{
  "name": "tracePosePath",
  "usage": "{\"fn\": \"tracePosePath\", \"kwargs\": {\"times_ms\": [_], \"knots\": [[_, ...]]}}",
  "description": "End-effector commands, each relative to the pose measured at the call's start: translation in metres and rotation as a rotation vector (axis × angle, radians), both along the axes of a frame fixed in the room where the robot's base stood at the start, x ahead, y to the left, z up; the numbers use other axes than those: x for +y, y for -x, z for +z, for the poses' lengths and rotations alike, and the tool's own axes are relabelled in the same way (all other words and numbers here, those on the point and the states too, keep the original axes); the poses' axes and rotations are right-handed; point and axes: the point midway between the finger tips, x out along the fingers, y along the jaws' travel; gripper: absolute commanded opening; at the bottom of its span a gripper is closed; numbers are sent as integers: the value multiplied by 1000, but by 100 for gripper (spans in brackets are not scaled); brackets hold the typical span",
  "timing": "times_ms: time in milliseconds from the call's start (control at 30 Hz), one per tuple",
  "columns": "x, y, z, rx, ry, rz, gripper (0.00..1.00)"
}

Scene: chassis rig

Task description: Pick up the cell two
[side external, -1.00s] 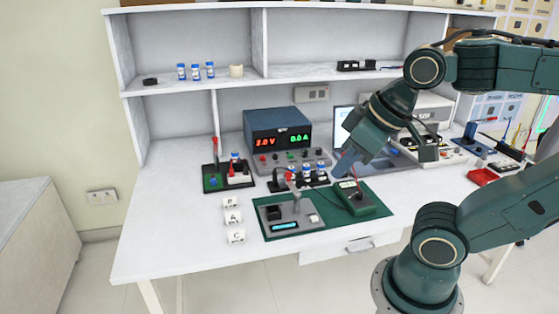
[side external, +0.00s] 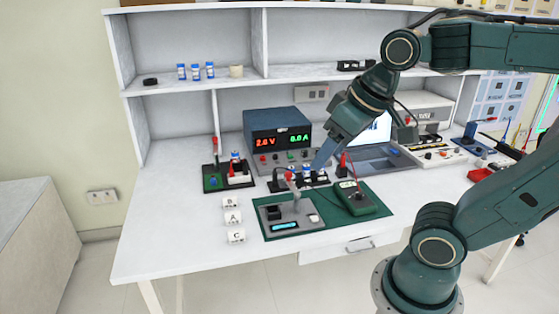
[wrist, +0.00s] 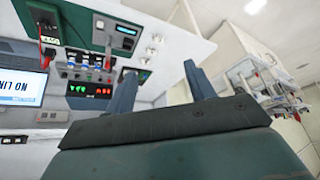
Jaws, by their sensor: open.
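Small blue-and-white cells (side external: 306,170) stand upright in a dark holder (side external: 276,186) in front of the power supply. No label shows which one is cell two. My gripper (side external: 318,167) points down-left, its tip just above the right part of the holder, and covers part of that row. In the wrist view my gripper (wrist: 158,82) shows two blue-grey fingers spread apart with nothing between them. The cells look small in the wrist view (wrist: 77,57), left of the fingers. Whether a finger touches a cell cannot be told.
A power supply (side external: 277,130) stands behind the holder. In front lie a tester with a lever (side external: 290,220) and a green meter (side external: 355,199) on a green mat (side external: 325,226). A stand with another cell (side external: 228,176) is left; white lettered blocks (side external: 232,218) sit front left.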

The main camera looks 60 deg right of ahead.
Motion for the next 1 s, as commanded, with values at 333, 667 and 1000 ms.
{"fn": "tracePosePath", "kwargs": {"times_ms": [333,667,1000], "knots": [[-37,-71,22,58,-46,-239,54],[-86,-140,21,106,-91,-473,54],[-150,-204,-3,150,-134,-717,54]]}}
